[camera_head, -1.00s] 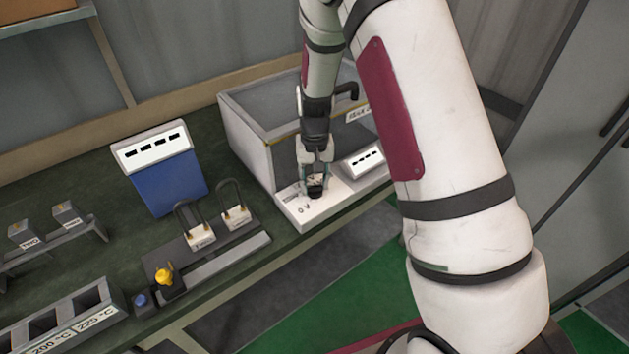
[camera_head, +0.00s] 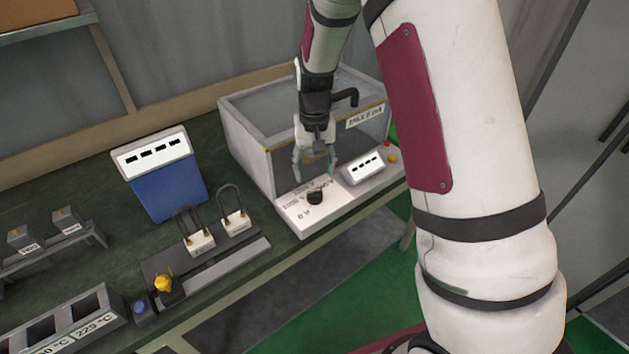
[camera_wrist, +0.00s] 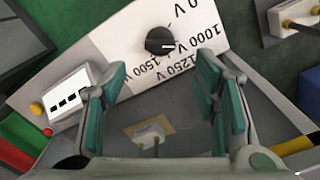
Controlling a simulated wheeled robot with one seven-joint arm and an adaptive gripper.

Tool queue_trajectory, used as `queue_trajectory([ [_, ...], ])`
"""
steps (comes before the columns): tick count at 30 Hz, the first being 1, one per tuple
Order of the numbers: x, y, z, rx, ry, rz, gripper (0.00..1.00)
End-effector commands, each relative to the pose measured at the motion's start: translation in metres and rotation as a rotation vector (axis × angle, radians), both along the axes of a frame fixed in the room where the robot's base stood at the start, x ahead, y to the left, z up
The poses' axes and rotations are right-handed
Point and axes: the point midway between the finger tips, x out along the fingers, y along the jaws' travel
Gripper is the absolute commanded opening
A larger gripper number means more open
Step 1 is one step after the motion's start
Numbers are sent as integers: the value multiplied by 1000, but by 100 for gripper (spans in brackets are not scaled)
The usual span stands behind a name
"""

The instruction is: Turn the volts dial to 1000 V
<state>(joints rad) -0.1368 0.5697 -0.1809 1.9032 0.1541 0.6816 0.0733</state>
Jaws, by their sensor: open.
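The volts dial is a round black knob (camera_head: 315,197) on a white panel (camera_head: 296,219) at the front of a glass-walled tank. In the wrist view the dial (camera_wrist: 160,41) has 0 V, 1000 V, 1250 V and 1500 V printed around it. Its white pointer mark faces right, toward the near end of the 1000 V label (camera_wrist: 205,34). My gripper (camera_head: 315,172) is open and empty, above and behind the dial, apart from it. In the wrist view the dial lies beyond my spread fingertips (camera_wrist: 162,72).
A white display box (camera_head: 364,168) stands right of the dial, with red and yellow buttons (camera_head: 391,158) beyond it. The tank (camera_head: 245,135) rises behind. Padlocks (camera_head: 202,244) and a yellow-topped switch (camera_head: 163,282) sit to the left on the green bench.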

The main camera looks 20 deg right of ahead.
Motion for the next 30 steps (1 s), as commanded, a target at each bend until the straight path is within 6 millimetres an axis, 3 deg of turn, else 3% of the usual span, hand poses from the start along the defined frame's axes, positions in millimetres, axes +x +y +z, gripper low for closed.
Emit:
queue_trajectory([
  [3,1,0,23,1,-4,1,55],
  [9,1,0,45,1,-2,0,55],
  [26,0,0,51,1,-1,0,55],
  [30,-7,0,69,10,-22,5,55],
])
